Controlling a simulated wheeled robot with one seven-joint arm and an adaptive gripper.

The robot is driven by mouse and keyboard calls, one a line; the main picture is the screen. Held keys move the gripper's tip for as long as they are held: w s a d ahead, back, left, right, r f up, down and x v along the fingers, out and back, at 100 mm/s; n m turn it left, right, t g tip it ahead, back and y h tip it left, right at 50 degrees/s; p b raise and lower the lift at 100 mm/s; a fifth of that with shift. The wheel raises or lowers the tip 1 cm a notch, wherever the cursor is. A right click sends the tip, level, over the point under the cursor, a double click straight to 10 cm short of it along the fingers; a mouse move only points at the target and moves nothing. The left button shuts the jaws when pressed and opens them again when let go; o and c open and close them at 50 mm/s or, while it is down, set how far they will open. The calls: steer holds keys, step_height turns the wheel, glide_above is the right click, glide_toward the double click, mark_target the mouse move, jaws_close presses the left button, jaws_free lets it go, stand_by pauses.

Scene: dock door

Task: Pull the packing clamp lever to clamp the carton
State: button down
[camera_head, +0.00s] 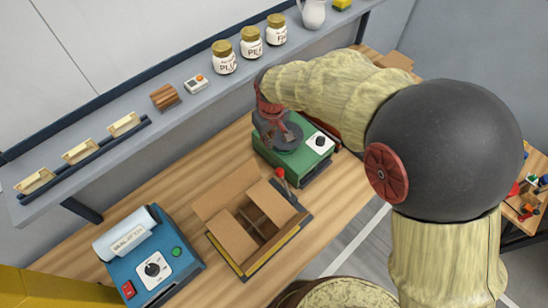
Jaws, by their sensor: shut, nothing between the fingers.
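An open brown carton (240,230) with its flaps spread and dividers inside sits on the workbench, on a low base with a yellow edge (271,250). A lever with a red knob (280,173) stands at the carton's rear right corner, beside a dark part (296,196) along its right side. My gripper (272,138) is small in view, shut and empty, above or in front of a green machine behind the lever. It is apart from the lever knob. The fingertips are hard to make out against the machine.
The green machine (308,160) with a dial stands behind the carton. A blue label printer (150,265) stands to its left. Above, a grey shelf (150,145) carries jars (223,57), a wooden block and small card holders. My arm covers the right side.

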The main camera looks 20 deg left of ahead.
step_height(320, 180, down, 9)
steer(key=s+d, duration=0.1)
steer(key=d, duration=0.1)
stand_by(0.7)
steer(key=shift+s+d, duration=0.1)
steer(key=shift+d, duration=0.05)
stand_by(0.4)
